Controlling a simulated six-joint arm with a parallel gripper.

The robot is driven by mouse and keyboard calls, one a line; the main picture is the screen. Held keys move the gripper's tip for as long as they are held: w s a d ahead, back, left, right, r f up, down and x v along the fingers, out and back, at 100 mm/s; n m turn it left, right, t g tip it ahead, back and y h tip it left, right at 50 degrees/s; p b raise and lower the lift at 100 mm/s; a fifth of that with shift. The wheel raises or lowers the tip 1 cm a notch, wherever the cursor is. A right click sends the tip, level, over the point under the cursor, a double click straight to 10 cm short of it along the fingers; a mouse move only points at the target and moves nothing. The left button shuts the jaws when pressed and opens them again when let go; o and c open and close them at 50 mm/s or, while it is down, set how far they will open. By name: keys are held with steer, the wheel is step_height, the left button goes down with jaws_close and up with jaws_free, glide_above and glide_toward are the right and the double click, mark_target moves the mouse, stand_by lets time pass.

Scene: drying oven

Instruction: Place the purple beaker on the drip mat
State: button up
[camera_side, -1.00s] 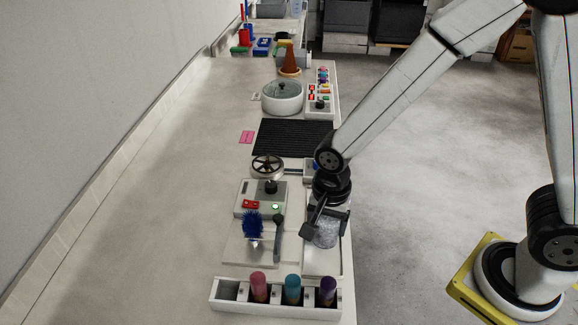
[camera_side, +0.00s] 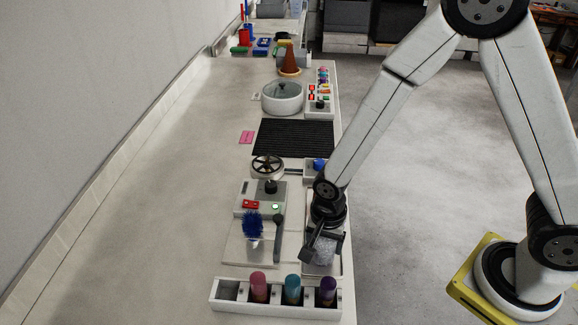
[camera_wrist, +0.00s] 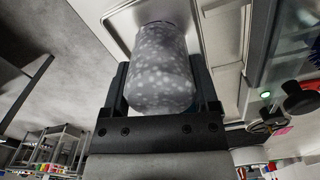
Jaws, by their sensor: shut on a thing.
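My gripper (camera_side: 322,243) is shut on a grey, pale-speckled cylindrical vessel (camera_side: 323,253) at the front right of the bench. The wrist view shows this vessel (camera_wrist: 162,75) between the two fingers, over a white rimmed tray. It looks grey, not purple, and I cannot tell whether it touches the tray. The black ribbed drip mat (camera_side: 292,138) lies flat and bare farther back on the bench.
The white rack (camera_side: 222,291) at the front also holds pink and teal tubes. A control box (camera_side: 246,198), a blue brush (camera_side: 252,226) and a handwheel (camera_side: 267,166) lie between rack and mat. A round lidded pot (camera_side: 282,97) stands behind the mat. The bench's left is clear.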

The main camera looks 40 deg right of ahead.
steer(key=shift+f, duration=0.5)
steer(key=shift+f, duration=0.2)
steer(key=o, duration=1.1)
steer(key=shift+r, duration=0.2)
steer(key=shift+d+r, duration=0.15)
steer(key=shift+r, duration=3.6)
steer(key=shift+d+r+n, duration=0.25)
steer(key=shift+d+n, duration=0.25)
steer(key=shift+s+d+r+n+t, duration=0.5)
steer(key=shift+d+r+n, duration=0.25)
steer(key=shift+d+n, duration=1.05)
steer(key=shift+s+d+r+n+t, duration=0.35)
steer(key=shift+s+d+r+n, duration=0.3)
steer(key=shift+d+n, duration=1.1)
steer(key=shift+s+d+r+n+t, duration=0.45)
steer(key=shift+d+r+n, duration=0.4)
steer(key=shift+d+n, duration=0.95)
